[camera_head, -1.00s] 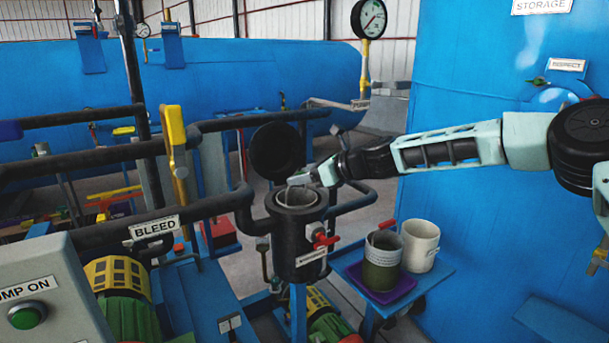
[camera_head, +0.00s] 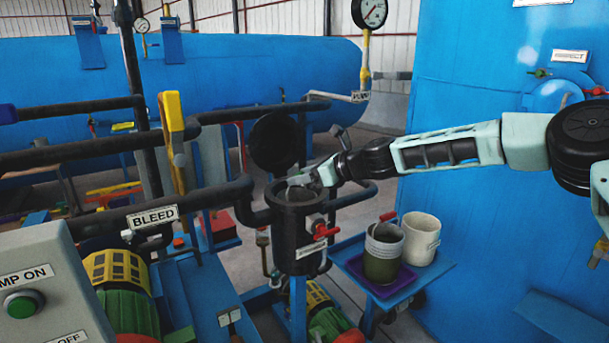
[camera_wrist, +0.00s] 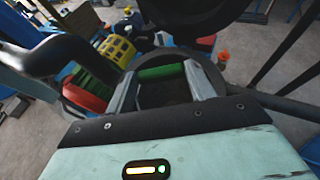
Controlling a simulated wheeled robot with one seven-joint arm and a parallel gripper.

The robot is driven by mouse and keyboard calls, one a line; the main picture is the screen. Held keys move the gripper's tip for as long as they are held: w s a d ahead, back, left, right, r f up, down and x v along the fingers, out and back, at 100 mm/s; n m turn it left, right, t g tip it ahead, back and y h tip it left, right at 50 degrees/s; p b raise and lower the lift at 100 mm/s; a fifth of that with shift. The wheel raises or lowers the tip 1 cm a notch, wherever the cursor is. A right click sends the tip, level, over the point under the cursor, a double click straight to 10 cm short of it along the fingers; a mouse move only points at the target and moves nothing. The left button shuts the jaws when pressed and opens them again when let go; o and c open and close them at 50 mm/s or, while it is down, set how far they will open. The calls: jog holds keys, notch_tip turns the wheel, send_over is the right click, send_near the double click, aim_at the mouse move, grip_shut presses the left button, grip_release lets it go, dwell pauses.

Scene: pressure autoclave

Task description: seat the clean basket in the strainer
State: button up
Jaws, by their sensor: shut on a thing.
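The strainer (camera_head: 297,240) is a black upright cylinder, its round lid (camera_head: 274,143) swung up behind the mouth. My gripper (camera_head: 300,181) is at the strainer's mouth, pointing down into it. In the wrist view my gripper (camera_wrist: 162,82) is shut on a green bar, seemingly the handle of the clean basket (camera_wrist: 160,72). The basket's body is mostly hidden inside the dark mouth. I cannot tell whether it rests on the bottom.
A blue side table (camera_head: 432,280) at right carries a purple tray (camera_head: 352,265), a grey-and-green container (camera_head: 383,262) with a red handle above it, and a white bucket (camera_head: 421,240). Black pipes (camera_head: 230,195) flank the strainer. A red-handled valve (camera_head: 325,230) sits on its front.

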jog(key=shift+f+b, duration=0.8)
jog(key=shift+f, duration=0.45)
jog(key=o, duration=1.5)
jog(key=shift+d, duration=0.15)
jog(key=b+v, duration=0.4)
jog(key=v, duration=1.3)
jog(key=shift+s, duration=0.15)
